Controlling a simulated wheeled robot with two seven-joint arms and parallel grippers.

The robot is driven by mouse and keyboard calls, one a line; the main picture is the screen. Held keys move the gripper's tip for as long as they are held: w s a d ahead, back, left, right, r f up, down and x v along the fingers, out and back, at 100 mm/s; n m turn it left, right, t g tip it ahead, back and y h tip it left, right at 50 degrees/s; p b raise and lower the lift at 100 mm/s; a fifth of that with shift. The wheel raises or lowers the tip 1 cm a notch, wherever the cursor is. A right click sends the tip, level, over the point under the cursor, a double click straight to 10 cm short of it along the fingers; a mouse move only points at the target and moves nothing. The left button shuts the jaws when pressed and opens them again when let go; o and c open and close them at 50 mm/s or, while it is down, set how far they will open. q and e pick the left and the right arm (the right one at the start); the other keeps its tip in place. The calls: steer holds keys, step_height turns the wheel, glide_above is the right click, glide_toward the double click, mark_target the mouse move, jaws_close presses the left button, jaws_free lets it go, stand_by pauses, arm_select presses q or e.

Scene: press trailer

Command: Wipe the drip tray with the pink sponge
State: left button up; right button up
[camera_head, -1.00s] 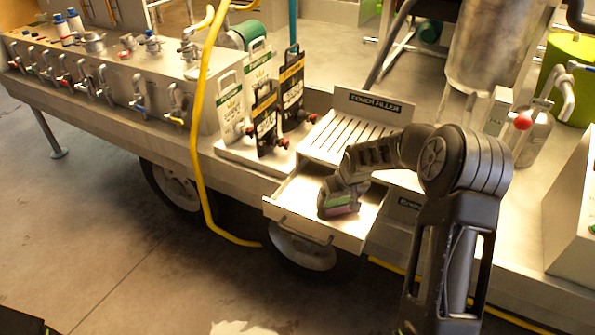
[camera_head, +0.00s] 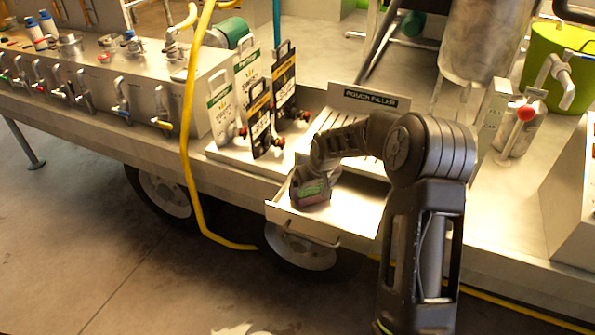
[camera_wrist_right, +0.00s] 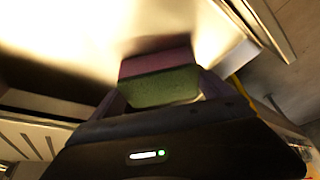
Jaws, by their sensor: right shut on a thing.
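The pink sponge (camera_wrist_right: 157,62) has a green layer and is clamped between the fingers of my right gripper (camera_head: 310,196). The sponge also shows in the head view (camera_head: 312,194), partly hidden by the gripper. The gripper holds it low inside a pulled-out, shallow metal tray (camera_head: 358,212), near its left side. I cannot tell whether the sponge touches the tray floor. The tray sits under the pouch filler, whose slotted metal top (camera_head: 325,122) is partly covered by my right arm. My left gripper is not in view.
Upright tap-handle signs (camera_head: 258,120) stand just left of the pouch filler. A yellow hose (camera_head: 188,130) hangs over the trailer's edge. The tray's right part is clear.

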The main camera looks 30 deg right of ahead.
steer(key=shift+w+a, duration=0.25)
steer(key=shift+w, duration=0.05)
steer(key=shift+w+a+r+p, duration=0.15)
steer(key=shift+w+r+p, duration=0.05)
steer(key=shift+r+p, duration=0.1)
steer(key=r+p, duration=0.1)
steer(key=r, duration=0.2)
steer(key=shift+s, duration=0.2)
steer(key=shift+w+r+p, duration=0.1)
steer(key=shift+r+p, duration=0.45)
steer(key=shift+r, duration=0.25)
steer(key=shift+r+p, duration=0.7)
steer(key=shift+r, duration=0.6)
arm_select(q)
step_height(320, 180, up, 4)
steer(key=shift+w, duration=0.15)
